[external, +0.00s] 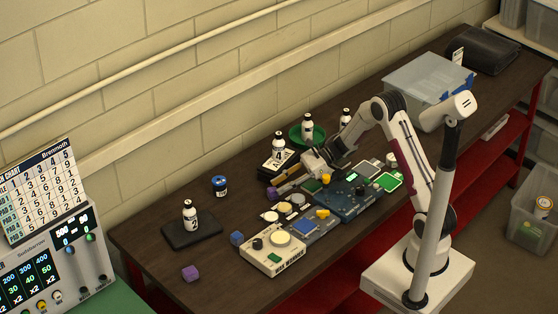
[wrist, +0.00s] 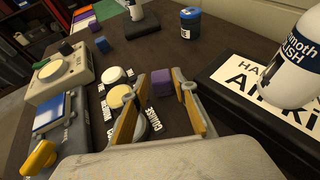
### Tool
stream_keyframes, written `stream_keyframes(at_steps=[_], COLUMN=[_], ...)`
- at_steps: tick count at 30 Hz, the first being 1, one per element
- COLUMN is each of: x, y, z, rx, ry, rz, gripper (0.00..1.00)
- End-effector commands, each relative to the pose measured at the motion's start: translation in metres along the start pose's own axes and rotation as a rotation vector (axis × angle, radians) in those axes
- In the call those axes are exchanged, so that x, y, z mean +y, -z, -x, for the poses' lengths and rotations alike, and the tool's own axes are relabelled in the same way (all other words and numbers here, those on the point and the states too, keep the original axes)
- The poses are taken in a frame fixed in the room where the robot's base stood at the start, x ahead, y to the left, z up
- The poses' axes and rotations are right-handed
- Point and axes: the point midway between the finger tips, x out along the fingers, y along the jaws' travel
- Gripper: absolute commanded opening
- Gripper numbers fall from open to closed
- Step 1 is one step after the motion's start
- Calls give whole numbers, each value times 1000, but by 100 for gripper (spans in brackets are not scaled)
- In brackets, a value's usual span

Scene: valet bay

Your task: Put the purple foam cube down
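In the external view this cube (external: 271,193) shows at the end of my gripper (external: 276,188), over the middle of the bench, close to the round pads. Whether its underside touches the bench cannot be told. A second purple cube (external: 190,273) lies at the bench's near left edge; a small purple block (wrist: 93,25) shows far off in the wrist view.
Round pads (external: 276,212) with labels and several devices (external: 272,250) lie on the near side. A blue cube (external: 237,238), blue jar (external: 219,185) and bottle on a black pad (external: 205,238) stand left. A large bottle (wrist: 299,68) stands close on a lettered card (wrist: 262,82).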

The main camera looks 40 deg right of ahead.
Motion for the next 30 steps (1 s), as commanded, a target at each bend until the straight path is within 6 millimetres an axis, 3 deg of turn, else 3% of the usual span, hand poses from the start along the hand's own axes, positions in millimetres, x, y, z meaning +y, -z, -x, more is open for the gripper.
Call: stream_keyframes(at_steps=[10,27,29,30], x=[0,-1,-1,-1], y=[1,1,1,1], z=[-35,-37,-37,-37], rx=[1,0,0,0], ry=[-1,0,0,0], rz=[-1,-1,-1,-1], gripper=[28,28,12,11])
